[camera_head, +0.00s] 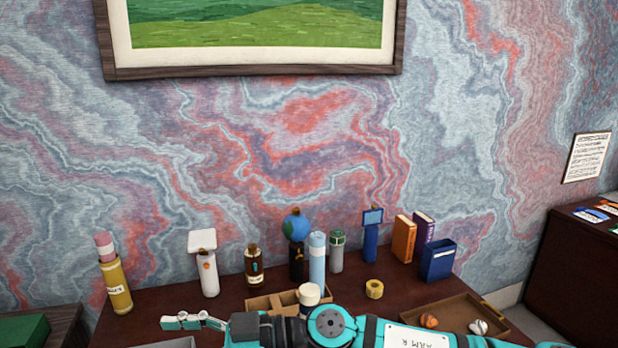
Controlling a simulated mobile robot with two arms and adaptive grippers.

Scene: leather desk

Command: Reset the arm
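My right arm, teal and black, reaches in from the right along the bottom of the head view. Its gripper (188,321) points left over the front part of the dark red-brown desk (225,300). I see its pale fingers edge-on, so I cannot tell whether they are open or shut, and no held object shows. My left gripper is not in view.
Behind my arm stand a yellow-and-pink bottle (117,280), several other bottles and a blue box (438,261). A divided wooden tray (262,304) and a yellow tape roll (374,289) are close to the arm. A brown tray (465,310) holds small items at right.

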